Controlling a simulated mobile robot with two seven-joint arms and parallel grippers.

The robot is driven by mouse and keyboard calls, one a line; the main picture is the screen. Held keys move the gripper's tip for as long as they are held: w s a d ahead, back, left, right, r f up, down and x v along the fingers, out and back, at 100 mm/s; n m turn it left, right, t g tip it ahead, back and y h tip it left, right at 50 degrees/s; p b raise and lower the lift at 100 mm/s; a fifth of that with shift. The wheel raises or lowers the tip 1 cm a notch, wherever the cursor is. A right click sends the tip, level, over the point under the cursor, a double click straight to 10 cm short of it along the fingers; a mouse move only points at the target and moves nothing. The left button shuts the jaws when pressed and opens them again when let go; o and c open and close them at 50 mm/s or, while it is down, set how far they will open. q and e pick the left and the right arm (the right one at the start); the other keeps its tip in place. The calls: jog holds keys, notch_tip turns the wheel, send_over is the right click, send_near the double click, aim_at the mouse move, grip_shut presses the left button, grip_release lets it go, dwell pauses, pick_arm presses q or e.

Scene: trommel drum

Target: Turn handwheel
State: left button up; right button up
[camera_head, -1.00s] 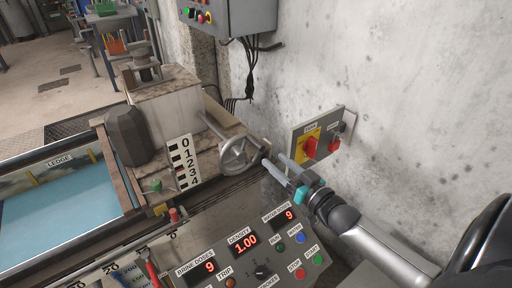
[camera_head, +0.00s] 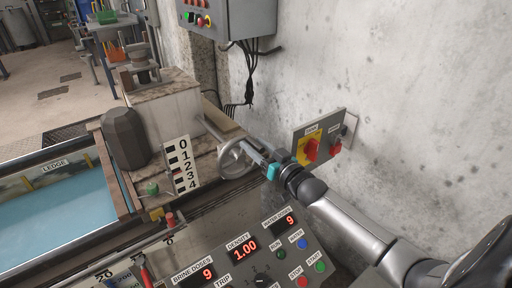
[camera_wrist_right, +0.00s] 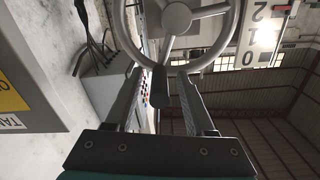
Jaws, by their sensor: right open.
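The grey handwheel (camera_head: 235,164) stands on the right side of the machine housing, beside the 0 to 4 scale plate (camera_head: 181,165). My right gripper (camera_head: 256,152) is at the wheel's right rim, with its arm coming in from the lower right. In the right wrist view, the handwheel (camera_wrist_right: 176,18) fills the top middle, and its dark handle (camera_wrist_right: 160,88) points toward me between the two open fingers of the right gripper (camera_wrist_right: 163,100). A gap shows on the handle's left and right. The left gripper is not in view.
A wall plate with a red rotary switch (camera_head: 311,149) is close to the right arm. A control panel (camera_head: 250,262) with displays and buttons lies below it. A blue water basin (camera_head: 60,215) is at left. A grey control box (camera_head: 228,18) hangs above on the wall.

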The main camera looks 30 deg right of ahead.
grip_shut()
dwell(0.4)
dwell(1.0)
